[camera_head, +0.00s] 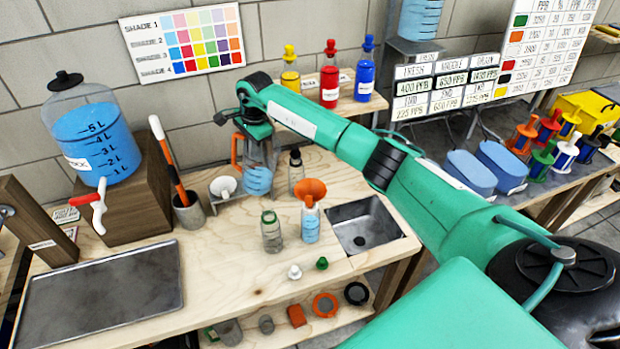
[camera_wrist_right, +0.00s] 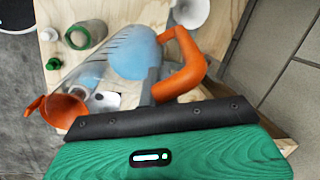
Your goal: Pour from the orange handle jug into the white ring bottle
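The orange handle jug (camera_head: 258,178) is clear with blue liquid and stands roughly upright at the back of the bench. My right gripper (camera_head: 254,128) is at its upper part. In the right wrist view, a grey finger (camera_wrist_right: 151,86) lies between the jug body (camera_wrist_right: 112,58) and its orange handle (camera_wrist_right: 190,66); the other finger is hidden, so its grip is unclear. An uncapped bottle with some blue liquid (camera_head: 311,228) carries an orange funnel (camera_head: 311,190), which hides its ring; it may be the white ring bottle. A green ring bottle (camera_head: 271,235) stands left of it. My left gripper is out of view.
A white cap (camera_head: 294,272) and green cap (camera_head: 322,263) lie before the bottles. A white funnel (camera_head: 222,187) sits left of the jug. A stoppered bottle (camera_head: 296,172) is beside the jug. A sink (camera_head: 366,222) lies right.

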